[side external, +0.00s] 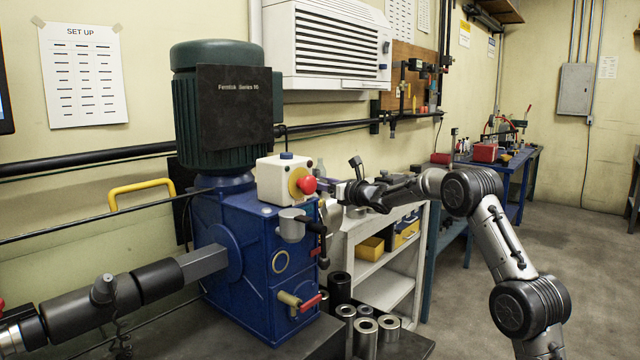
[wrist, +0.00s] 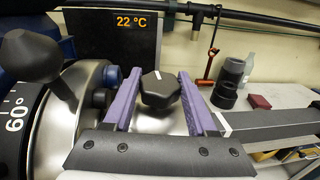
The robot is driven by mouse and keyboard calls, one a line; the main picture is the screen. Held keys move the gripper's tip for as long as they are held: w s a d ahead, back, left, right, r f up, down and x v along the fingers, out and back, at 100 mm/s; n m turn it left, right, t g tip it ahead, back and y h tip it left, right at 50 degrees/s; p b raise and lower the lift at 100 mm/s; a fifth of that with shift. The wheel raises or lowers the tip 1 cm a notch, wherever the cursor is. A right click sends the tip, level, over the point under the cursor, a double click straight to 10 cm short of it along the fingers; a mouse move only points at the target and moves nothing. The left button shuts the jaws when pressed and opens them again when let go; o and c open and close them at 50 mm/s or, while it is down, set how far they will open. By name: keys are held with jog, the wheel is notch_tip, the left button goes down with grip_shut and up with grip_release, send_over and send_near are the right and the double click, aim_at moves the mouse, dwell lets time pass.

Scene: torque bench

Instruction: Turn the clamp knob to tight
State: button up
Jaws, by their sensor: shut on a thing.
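The clamp knob (wrist: 160,90) is a black, lobed knob with a small white line on its top. It stands on a silver base in the middle of the wrist view. My gripper (wrist: 159,98) has two purple fingers, one on each side of the knob, and is shut on it. In the side external view my gripper (side external: 325,185) reaches left to the machine, just behind the red button; I cannot make out the knob there. A white mark (wrist: 221,122) lies beside the right finger; I cannot tell what it belongs to.
A silver drum with a 60° scale (wrist: 14,115) and a black ball lever (wrist: 35,58) stand close left of my fingers. A dark display (wrist: 118,40) reads 22 °C behind. A blue machine housing (side external: 235,260) carries a red button (side external: 307,185). Metal cylinders (side external: 365,335) stand below.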

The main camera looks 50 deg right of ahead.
jog(key=shift+r+m+h, duration=0.2)
jog(key=shift+m+h, duration=0.4)
jog(key=shift+h, duration=0.2)
jog(key=o, duration=1.4)
jog(key=shift+f, duration=0.15)
jog(key=shift+c, duration=0.2)
jog(key=shift+s, duration=0.1)
jog(key=v, duration=1.3)
jog(key=shift+s, duration=0.35)
jog(key=shift+a, duration=0.2)
